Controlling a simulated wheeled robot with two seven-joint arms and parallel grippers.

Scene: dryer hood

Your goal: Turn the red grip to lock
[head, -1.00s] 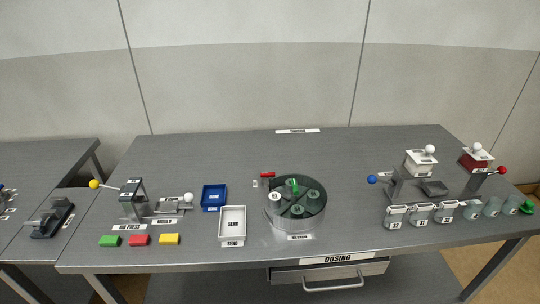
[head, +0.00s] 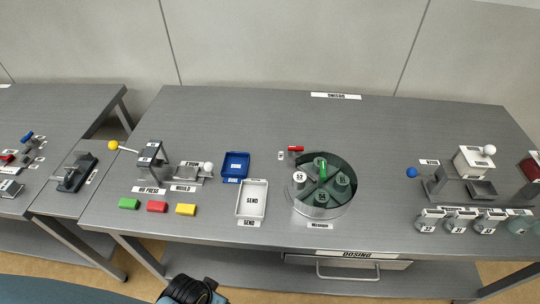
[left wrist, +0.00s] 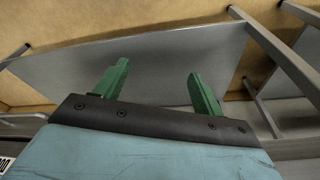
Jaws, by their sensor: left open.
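A small red grip (head: 296,148) sits on the table just behind the round glass-walled drum (head: 322,205), at its left rear. Another small red part (head: 6,158) shows at the far left edge on the side table; I cannot tell its shape well. My left gripper (left wrist: 152,88) shows in the left wrist view with its two green fingers wide apart and nothing between them. A grey flat surface lies beyond the fingers. The gripper is far from both red parts. My right gripper is in neither view.
Left of the drum are a white tray (head: 266,200), a blue tray (head: 248,166), a press (head: 151,160) with a yellow knob, and green, red (head: 157,207) and yellow blocks. A scale-like stand (head: 470,165) and several cups stand right. The table's back middle is clear.

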